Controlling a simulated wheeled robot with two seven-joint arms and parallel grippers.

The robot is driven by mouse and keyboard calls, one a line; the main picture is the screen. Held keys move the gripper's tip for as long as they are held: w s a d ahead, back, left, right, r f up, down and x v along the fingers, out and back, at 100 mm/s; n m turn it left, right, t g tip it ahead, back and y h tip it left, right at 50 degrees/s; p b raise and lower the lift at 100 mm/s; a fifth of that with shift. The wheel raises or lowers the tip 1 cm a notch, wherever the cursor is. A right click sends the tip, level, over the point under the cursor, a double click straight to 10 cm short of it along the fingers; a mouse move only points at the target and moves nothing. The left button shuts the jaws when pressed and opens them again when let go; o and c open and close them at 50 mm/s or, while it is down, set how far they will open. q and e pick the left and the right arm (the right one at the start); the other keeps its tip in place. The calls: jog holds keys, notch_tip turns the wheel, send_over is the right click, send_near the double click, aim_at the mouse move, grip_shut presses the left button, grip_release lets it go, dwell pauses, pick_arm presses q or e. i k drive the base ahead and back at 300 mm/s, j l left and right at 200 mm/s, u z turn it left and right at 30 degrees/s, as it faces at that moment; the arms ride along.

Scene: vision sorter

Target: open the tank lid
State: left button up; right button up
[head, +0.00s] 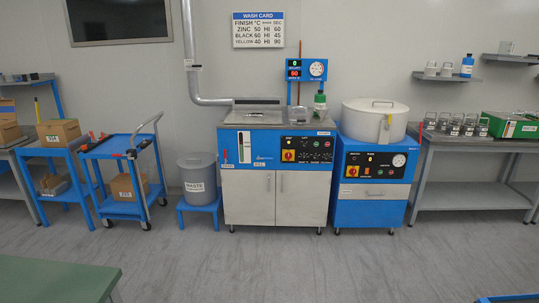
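A blue and grey wash cabinet (275,170) stands against the back wall. A flat grey metal cover (257,116) lies on its top at the left; it looks closed, but its edges are too small to make out clearly. To its right, a blue cabinet (372,186) carries a large round white drum (375,122). The drum's lid (376,104) has a small handle on top and looks closed. Neither of my grippers shows in the head view.
A green bottle (320,102) stands on the wash cabinet's right end. A waste bin (198,178) on a blue stand, a blue cart (122,150) and a right bench (470,142) flank the cabinets. A green table (55,280) is at front left. The floor between is clear.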

aim_at(236, 117)
jog(key=i+j, duration=0.2)
jog(key=i, duration=0.35)
jog(key=i+j, duration=0.15)
jog(key=i, duration=0.4)
jog(key=i+j, duration=0.2)
jog(key=i, duration=0.3)
jog(key=i+j, duration=0.15)
jog(key=i, duration=0.4)
jog(key=j+u, duration=0.05)
